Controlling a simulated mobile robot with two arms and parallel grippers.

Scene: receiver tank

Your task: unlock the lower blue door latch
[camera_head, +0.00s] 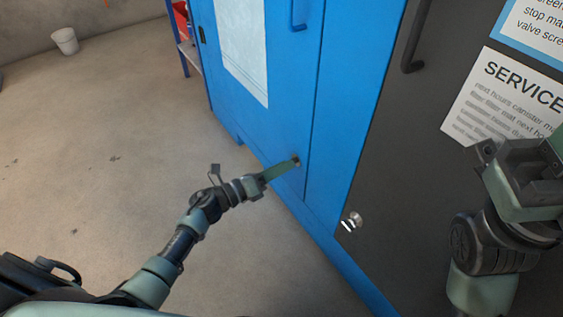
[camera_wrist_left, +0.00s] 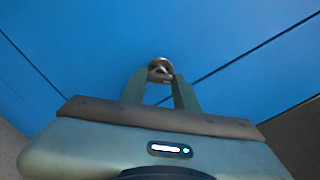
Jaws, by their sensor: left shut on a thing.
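The lower blue door latch (camera_head: 297,161) is a small metal turn piece near the bottom edge of the blue door (camera_head: 285,110). My left gripper (camera_head: 291,164) reaches it from the left and is shut on it, covering most of it in the head view. In the left wrist view the round latch (camera_wrist_left: 160,63) shows between the two fingertips (camera_wrist_left: 159,77), with its turning piece pinched between them. My right gripper (camera_head: 520,165) is at the right, in front of the dark door and apart from the latch. Its jaw gap is unclear.
A second silver latch (camera_head: 352,221) sits low on the dark door (camera_head: 400,150). A blue handle (camera_head: 299,17) and dark handle (camera_head: 416,40) are above. A white bucket (camera_head: 65,40) stands far left. Open floor (camera_head: 90,160) lies left of the cabinet.

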